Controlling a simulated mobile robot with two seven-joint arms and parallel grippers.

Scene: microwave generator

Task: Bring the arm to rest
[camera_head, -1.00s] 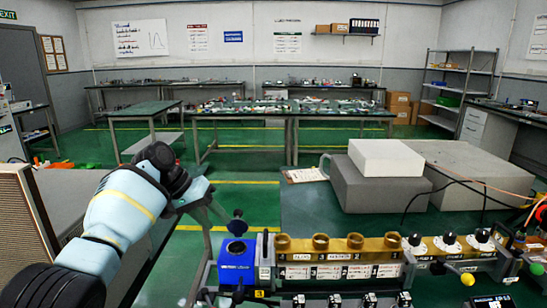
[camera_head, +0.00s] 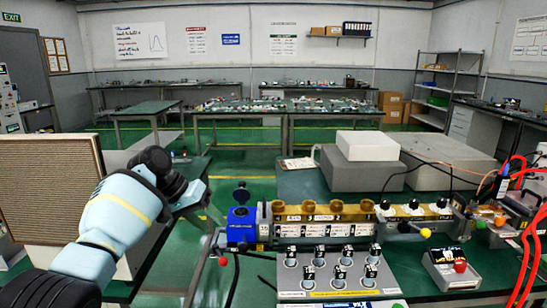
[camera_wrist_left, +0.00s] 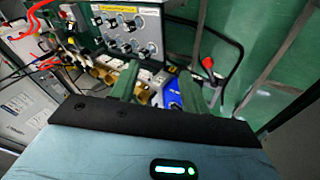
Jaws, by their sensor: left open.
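My left arm comes in from the left in the head view, pale blue with a black wrist. My left gripper (camera_head: 205,197) is beyond the wrist, to the left of the blue box (camera_head: 240,226) on the bench. Its fingertips are small and hard to make out there. In the left wrist view two green fingers stand apart with nothing held between them (camera_wrist_left: 160,78). The blue box and brass waveguide row (camera_head: 322,211) show beyond the fingers. My right gripper is not seen.
A grey panel of knobs (camera_head: 300,279) stands in front of the brass row. Grey blocks (camera_head: 358,172) lie behind it. Red cables (camera_head: 525,240) and a small box with a red button (camera_head: 450,268) are at right. A brown slatted panel (camera_head: 45,190) stands at left.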

